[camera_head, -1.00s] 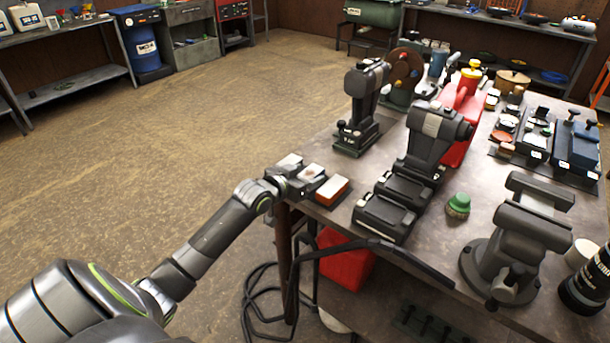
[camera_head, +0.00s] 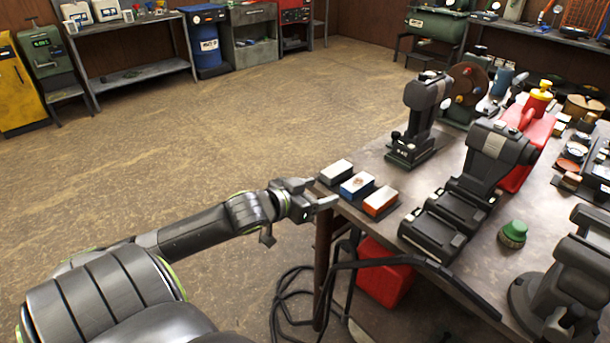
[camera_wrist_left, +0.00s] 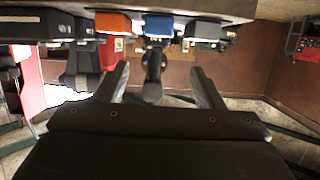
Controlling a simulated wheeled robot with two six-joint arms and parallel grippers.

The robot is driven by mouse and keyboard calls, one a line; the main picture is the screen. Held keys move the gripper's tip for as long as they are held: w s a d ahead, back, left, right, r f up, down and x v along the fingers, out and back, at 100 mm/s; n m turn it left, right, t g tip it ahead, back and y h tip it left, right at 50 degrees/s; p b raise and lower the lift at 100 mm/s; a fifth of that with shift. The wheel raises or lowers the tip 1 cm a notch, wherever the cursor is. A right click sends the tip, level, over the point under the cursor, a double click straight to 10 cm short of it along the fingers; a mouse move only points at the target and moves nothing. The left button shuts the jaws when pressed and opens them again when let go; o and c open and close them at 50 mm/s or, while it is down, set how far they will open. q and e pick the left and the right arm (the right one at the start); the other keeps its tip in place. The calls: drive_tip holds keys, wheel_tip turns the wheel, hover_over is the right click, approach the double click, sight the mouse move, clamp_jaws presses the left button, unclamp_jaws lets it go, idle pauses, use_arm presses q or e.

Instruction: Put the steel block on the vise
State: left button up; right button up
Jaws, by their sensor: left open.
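Three small blocks with pale tops sit in a row at the table's near left corner: one with dark sides (camera_head: 336,172), one with blue sides (camera_head: 357,186) and one with orange sides (camera_head: 380,201). I cannot tell for certain which is the steel block. My left gripper (camera_head: 319,194) is open and empty, just off the table edge beside the blocks. In the left wrist view its fingers (camera_wrist_left: 160,80) are spread, with the orange block (camera_wrist_left: 113,23), blue block (camera_wrist_left: 158,26) and dark block (camera_wrist_left: 202,30) beyond. The grey vise (camera_head: 560,290) is at the lower right, partly cut off.
Black machines (camera_head: 445,220) stand between the blocks and the vise. A green-capped jar (camera_head: 513,234) is near the vise. A red container (camera_head: 384,272) and black cables are below the table edge. The floor (camera_head: 220,130) at left is open.

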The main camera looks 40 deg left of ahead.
use_arm(q)
drive_tip(key=shift+p+v, duration=0.5)
drive_tip(key=shift+v, duration=1.4)
